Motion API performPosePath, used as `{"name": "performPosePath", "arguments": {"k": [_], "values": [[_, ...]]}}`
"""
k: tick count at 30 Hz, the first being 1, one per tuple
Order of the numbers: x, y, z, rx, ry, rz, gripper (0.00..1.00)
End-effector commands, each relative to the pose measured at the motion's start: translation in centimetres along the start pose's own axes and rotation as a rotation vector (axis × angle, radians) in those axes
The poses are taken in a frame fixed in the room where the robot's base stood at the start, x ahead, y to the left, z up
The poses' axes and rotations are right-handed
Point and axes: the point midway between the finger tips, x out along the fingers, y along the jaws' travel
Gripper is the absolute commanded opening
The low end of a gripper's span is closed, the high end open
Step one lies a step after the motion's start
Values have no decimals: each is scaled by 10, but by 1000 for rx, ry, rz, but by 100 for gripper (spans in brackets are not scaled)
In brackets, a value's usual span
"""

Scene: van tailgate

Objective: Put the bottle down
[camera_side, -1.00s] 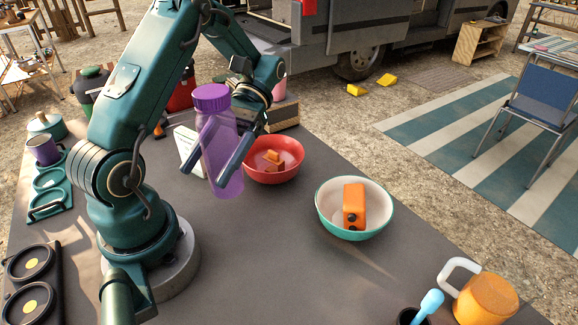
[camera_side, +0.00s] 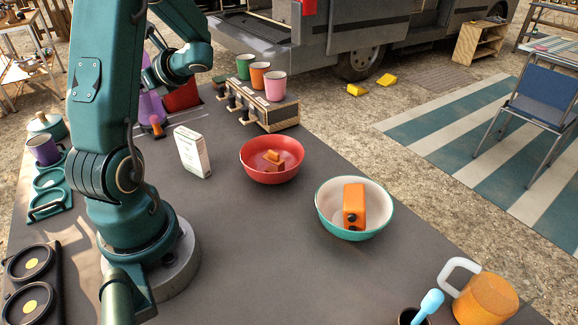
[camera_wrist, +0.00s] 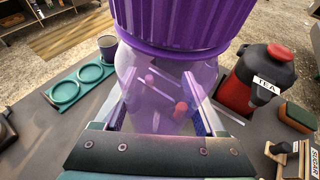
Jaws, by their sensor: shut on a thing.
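The bottle is see-through purple with a ribbed purple lid. It fills the middle of the wrist view (camera_wrist: 180,28), and my gripper (camera_wrist: 160,108) is shut on its body, one finger on each side. In the side view only a strip of the bottle (camera_side: 152,104) shows behind my arm, at the back left of the table. My gripper is mostly hidden there. The bottle's base is hidden, so I cannot tell whether it touches the table.
A red and black flask marked TEA (camera_wrist: 256,74) stands right of the bottle. A teal ring holder (camera_wrist: 82,82) and a purple mug (camera_side: 45,150) are left. A white carton (camera_side: 192,152), red bowl (camera_side: 255,172) and teal bowl (camera_side: 340,231) stand on the table (camera_side: 250,260).

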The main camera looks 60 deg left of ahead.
Motion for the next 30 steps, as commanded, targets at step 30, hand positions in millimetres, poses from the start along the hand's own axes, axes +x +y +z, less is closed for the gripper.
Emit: {"name": "performPosePath", "arguments": {"k": [30], "values": [[-36,-119,-76,70,1,-173,15]]}}
